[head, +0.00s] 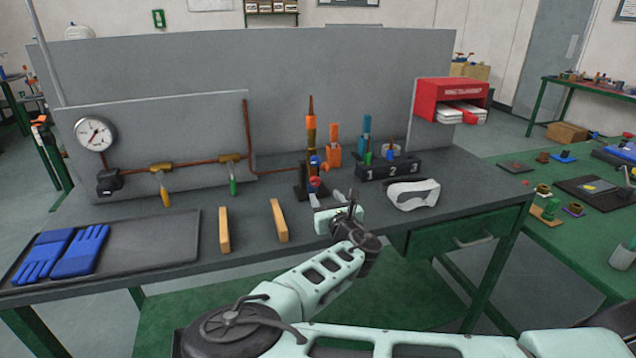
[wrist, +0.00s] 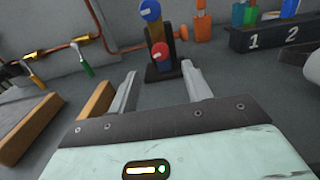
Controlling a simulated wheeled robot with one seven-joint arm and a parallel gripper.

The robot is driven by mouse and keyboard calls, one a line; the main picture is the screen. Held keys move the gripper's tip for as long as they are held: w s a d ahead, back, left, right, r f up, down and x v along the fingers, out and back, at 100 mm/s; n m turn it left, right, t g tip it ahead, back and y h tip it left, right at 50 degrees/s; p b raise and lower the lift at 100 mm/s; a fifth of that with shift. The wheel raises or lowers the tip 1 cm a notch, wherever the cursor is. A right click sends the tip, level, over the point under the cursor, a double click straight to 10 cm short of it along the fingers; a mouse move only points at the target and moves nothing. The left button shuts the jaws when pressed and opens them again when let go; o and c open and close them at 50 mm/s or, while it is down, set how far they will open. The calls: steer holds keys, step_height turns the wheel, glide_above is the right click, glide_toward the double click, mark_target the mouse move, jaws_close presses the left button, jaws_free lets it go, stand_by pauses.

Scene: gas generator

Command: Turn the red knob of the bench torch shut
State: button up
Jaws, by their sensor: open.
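The bench torch (head: 310,150) stands upright on a dark base on the grey bench, with a copper pipe running to it from the left. Its red knob (head: 315,183) sits low on the front, below a blue knob (head: 315,160). In the wrist view the red knob (wrist: 159,51) lies ahead of the fingers, with the blue knob (wrist: 150,10) above it. My gripper (head: 327,198) is open and empty, close in front of the torch. In the wrist view its fingers (wrist: 158,78) are spread apart, with the red knob beyond the gap and not touched.
Two wooden blocks (head: 279,220) (head: 224,230) stand left of my gripper. White goggles (head: 412,194) and a numbered black rack (head: 390,169) are to the right. A tray (head: 150,245) with blue gloves (head: 65,252) lies at left; a pressure gauge (head: 95,133) hangs behind it.

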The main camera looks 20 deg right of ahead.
mark_target(316, 182)
steer(key=w+p, duration=0.1)
steer(key=w, duration=0.6)
steer(key=shift+w, duration=0.35)
steer(key=c, duration=0.9)
